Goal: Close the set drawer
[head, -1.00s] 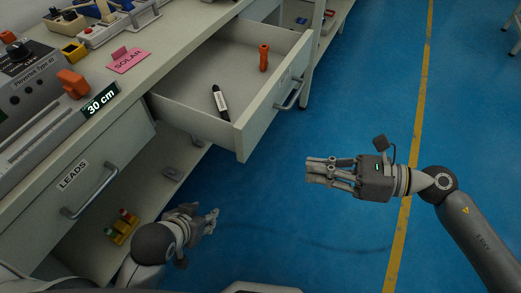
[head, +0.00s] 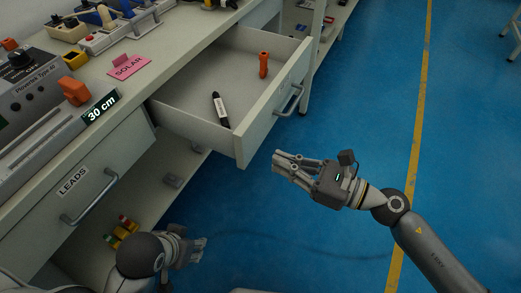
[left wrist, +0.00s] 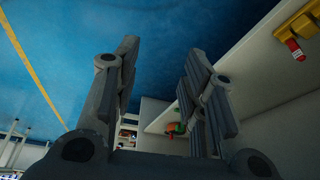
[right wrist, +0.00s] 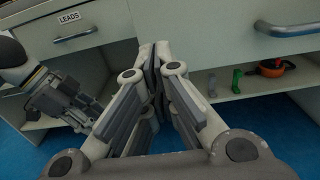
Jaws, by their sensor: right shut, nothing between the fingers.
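The pulled-out drawer (head: 243,134) stands open from the bench in the head view, its front and bar handle (head: 289,99) facing the aisle. A black marker (head: 220,108) with a white label and an orange tool (head: 263,64) lie inside. My right gripper (head: 277,162) is shut and empty, in front of the drawer's front and apart from its handle. In the right wrist view its fingers (right wrist: 155,70) meet. My left gripper (head: 203,244) is low beside the lower shelf; the left wrist view shows its fingers (left wrist: 158,75) apart with nothing between them.
A shut drawer labelled LEADS (head: 72,181) is at left. Blue floor (head: 360,100) is free at the right.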

